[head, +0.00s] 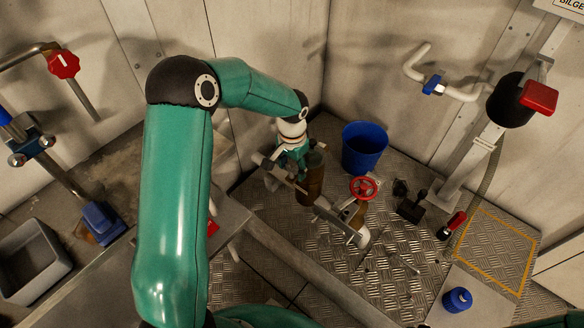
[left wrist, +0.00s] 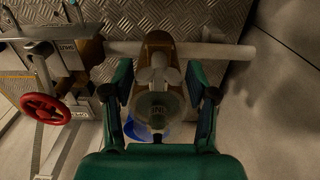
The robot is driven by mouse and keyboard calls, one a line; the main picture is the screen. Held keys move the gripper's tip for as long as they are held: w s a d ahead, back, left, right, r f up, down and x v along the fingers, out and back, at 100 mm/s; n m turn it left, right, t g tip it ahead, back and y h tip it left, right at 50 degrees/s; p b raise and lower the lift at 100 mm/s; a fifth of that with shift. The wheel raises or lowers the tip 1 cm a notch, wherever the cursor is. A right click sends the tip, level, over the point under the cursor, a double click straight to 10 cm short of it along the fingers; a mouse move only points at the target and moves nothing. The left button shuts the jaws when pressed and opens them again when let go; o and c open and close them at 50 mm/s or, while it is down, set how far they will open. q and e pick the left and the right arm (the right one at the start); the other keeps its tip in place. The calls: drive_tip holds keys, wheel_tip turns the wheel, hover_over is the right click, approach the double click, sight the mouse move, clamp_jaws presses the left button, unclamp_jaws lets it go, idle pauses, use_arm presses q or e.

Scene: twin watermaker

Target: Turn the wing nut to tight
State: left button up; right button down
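The wing nut (left wrist: 158,76) shows in the left wrist view as a small pale grey winged piece. It sits near the middle, over a brown body with a round, clear-looking cover. My left gripper (left wrist: 158,84) is open, with one green finger on each side of the wing nut and a visible gap on both sides. In the head view my left gripper (head: 291,168) points down beside a brown cylinder (head: 313,178) on the pipework. The wing nut cannot be made out there. My right gripper is not in view.
A red handwheel (head: 363,188) stands close to the right of the cylinder, on the same pipework. A blue bucket (head: 364,148) is behind. A red-handled tool (head: 453,225) and a blue container (head: 457,299) are at the right. A metal ledge (head: 300,270) runs in front.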

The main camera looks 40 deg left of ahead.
sight(292, 170)
use_arm(q)
drive_tip(key=shift+o, duration=0.4)
drive_tip(key=shift+s, duration=0.1)
wheel_tip(292, 170, up, 12)
idle(0.4)
drive_tip(key=shift+f, duration=0.15)
